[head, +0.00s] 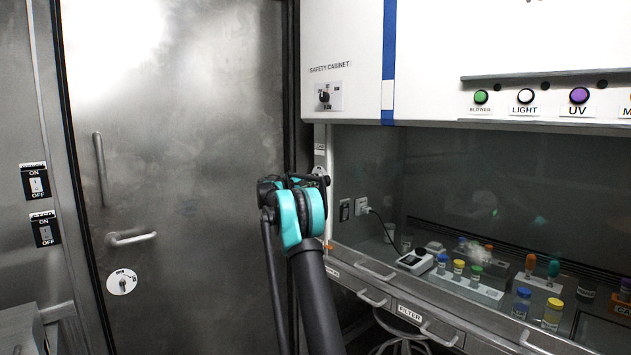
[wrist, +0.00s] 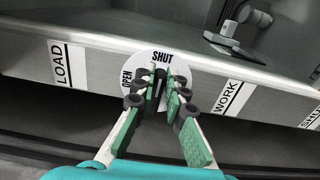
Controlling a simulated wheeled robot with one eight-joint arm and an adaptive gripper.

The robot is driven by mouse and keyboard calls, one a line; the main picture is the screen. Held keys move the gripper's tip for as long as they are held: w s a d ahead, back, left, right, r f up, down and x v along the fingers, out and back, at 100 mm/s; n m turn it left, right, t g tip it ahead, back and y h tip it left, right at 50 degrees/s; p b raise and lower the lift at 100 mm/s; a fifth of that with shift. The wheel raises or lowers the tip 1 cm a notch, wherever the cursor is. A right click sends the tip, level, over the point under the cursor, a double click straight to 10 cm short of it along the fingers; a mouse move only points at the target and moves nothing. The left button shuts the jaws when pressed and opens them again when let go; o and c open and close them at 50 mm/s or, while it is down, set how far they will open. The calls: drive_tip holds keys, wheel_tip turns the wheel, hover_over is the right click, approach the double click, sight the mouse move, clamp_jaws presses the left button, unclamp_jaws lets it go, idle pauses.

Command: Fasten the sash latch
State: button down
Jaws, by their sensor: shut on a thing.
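The sash latch is a round white plate (wrist: 143,66) on the metal sash rail, marked SHUT at the top and OPEN at the left in the wrist view. Its dark handle (wrist: 160,78) shows between my fingertips and seems to point up toward SHUT, but the fingers cover most of it. My gripper (wrist: 163,90) is closed around this handle. In the head view my arm stands in front of the cabinet's left edge and largely hides the gripper and latch.
LOAD (wrist: 60,63) and WORK (wrist: 229,98) labels flank the latch on the rail. The safety cabinet holds a small device (head: 415,261) and racks of capped vials (head: 468,285). Drawers with handles (head: 372,298) lie below. A metal door (head: 180,130) stands left.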

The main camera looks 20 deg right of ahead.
drive_tip(key=shift+f, duration=0.1)
idle(0.4)
drive_tip(key=c, duration=1.6)
unclamp_jaws()
drive_tip(key=shift+o, duration=0.2)
drive_tip(key=v, duration=1.2)
